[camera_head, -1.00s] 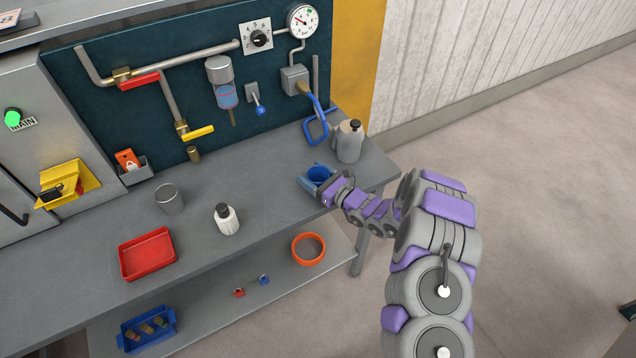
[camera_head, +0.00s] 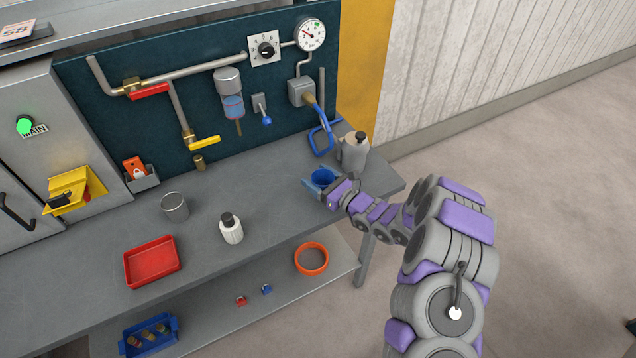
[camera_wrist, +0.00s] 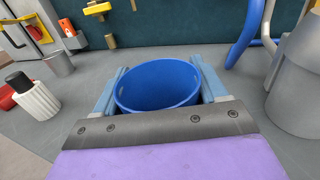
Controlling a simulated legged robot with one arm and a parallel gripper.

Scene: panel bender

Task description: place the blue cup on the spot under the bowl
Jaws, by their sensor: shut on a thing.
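The blue cup (camera_head: 322,178) is between the fingers of my gripper (camera_head: 318,184) at the right end of the grey bench. In the wrist view the blue cup (camera_wrist: 158,88) stands upright with its open top showing, and a light-blue finger is on each side. My gripper (camera_wrist: 158,92) is shut on it. The cup's base is hidden, so I cannot tell whether it touches the bench. The clear bowl with blue liquid (camera_head: 233,107) hangs on the dark panel, up and left of the cup. The bench (camera_head: 207,190) below that bowl looks bare.
A grey can with a black cap (camera_head: 354,154) stands close behind the cup, near a blue hose (camera_head: 320,137). A white bottle (camera_head: 231,229), a metal cup (camera_head: 174,206) and a red tray (camera_head: 152,262) stand to the left. A yellow-handled valve (camera_head: 204,142) sticks out from the panel.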

